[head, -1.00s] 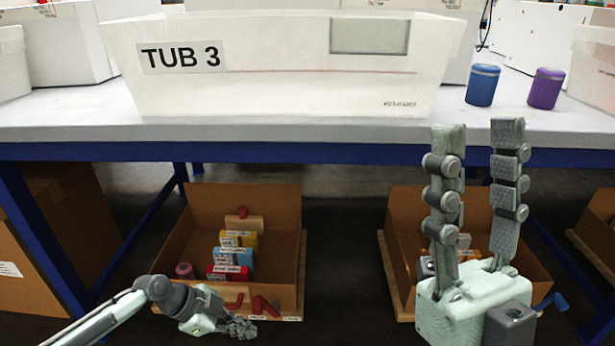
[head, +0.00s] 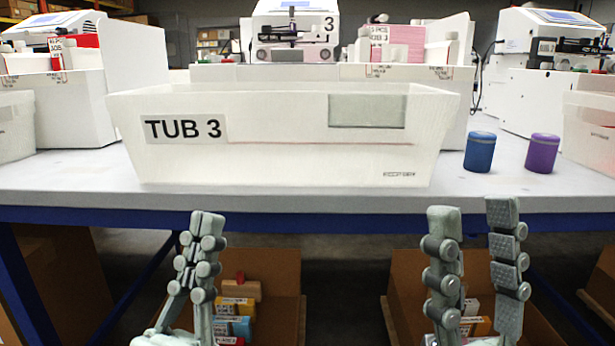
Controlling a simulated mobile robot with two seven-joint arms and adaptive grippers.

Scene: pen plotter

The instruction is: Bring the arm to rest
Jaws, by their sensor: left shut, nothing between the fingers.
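My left gripper (head: 206,222) points up in front of the table's front edge, at the lower left. Its fingers are together and nothing shows between them. My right gripper (head: 474,208) also points up, at the lower right, in front of the table edge. Its two fingers stand apart with a gap and nothing between them. Both palms are at or below the bottom edge of the picture. Neither gripper touches anything that I can see.
A white tub labelled TUB 3 (head: 280,150) stands on the table (head: 60,185). A blue canister (head: 480,152) and a purple canister (head: 541,153) stand right of it. Below are a left cardboard box (head: 280,290) with coloured packets and a right cardboard box (head: 405,275). A plotter (head: 297,35) stands behind.

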